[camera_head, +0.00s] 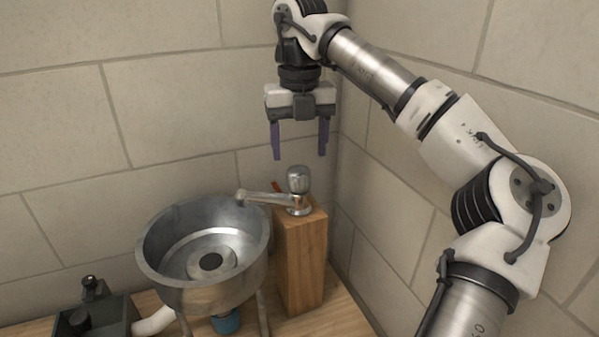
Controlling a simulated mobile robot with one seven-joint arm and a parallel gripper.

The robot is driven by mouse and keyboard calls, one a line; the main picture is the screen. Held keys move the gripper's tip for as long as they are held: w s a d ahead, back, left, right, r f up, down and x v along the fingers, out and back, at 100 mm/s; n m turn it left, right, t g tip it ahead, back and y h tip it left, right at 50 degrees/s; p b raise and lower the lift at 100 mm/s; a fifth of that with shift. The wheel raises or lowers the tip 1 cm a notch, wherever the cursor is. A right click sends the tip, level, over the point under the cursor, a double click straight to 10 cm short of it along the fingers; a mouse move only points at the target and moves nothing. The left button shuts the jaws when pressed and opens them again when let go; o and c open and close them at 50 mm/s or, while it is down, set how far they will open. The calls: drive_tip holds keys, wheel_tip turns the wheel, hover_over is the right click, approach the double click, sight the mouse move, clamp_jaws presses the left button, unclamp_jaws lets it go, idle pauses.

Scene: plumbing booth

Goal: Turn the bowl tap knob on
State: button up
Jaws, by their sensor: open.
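The bowl tap knob (298,180) is a rounded metal knob on top of the tap, which stands on a wooden post (302,260). The tap's spout (262,198) points left over the rim of the metal bowl (165,270). A small red piece shows beside the knob on its left. My gripper (300,156) points down with its two purple fingers apart, open and empty. In the picture it sits just above the knob, with a gap between the fingertips and the knob's top. The exact depth between them cannot be told.
Tiled walls meet in a corner behind and right of the post. The bowl stands on metal legs over a wooden counter (340,322). A dark fitting (95,312) with a white pipe (155,321) is at the lower left. A blue part (227,322) shows under the bowl.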

sight(299, 169)
wheel_tip(299, 169, down, 6)
drive_tip(key=shift+a+p, duration=0.1)
drive_tip(key=shift+p, duration=0.35)
drive_tip(key=shift+c, duration=0.4)
drive_tip(key=c, duration=0.9)
